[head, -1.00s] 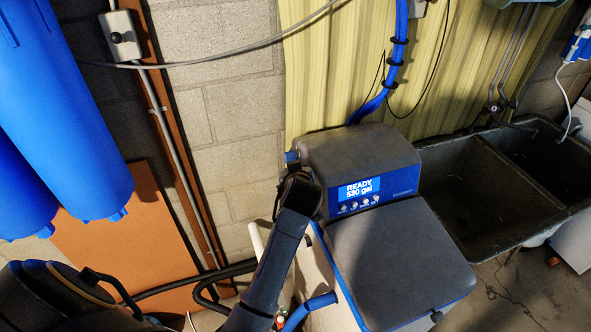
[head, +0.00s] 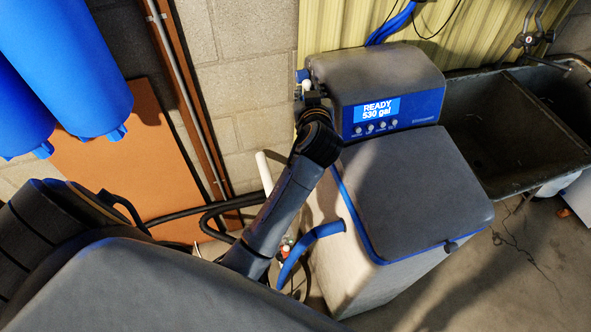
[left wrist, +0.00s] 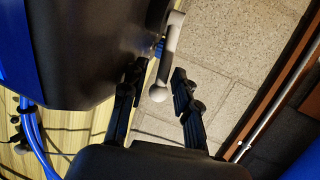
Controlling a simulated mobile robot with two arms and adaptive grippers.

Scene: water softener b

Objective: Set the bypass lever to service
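The water softener (head: 410,190) stands with its grey valve head (head: 375,75) on top, the display reading READY 530 gal. The bypass lever is a pale handle with a round knob (left wrist: 158,93) in the left wrist view, beside the valve head. A small pale part of it (head: 306,86) shows at the valve head's left side in the head view. My left gripper (left wrist: 157,74) is open, one finger on each side of the lever, with a gap visible on the right. In the head view the left gripper (head: 313,97) is mostly hidden by its wrist. My right gripper is not in view.
Blue filter housings (head: 65,75) hang at the left. A dark sink (head: 510,130) stands right of the softener. Blue hose (head: 310,242) and black pipes (head: 215,210) run near the softener's left side. The block wall (head: 240,60) is behind.

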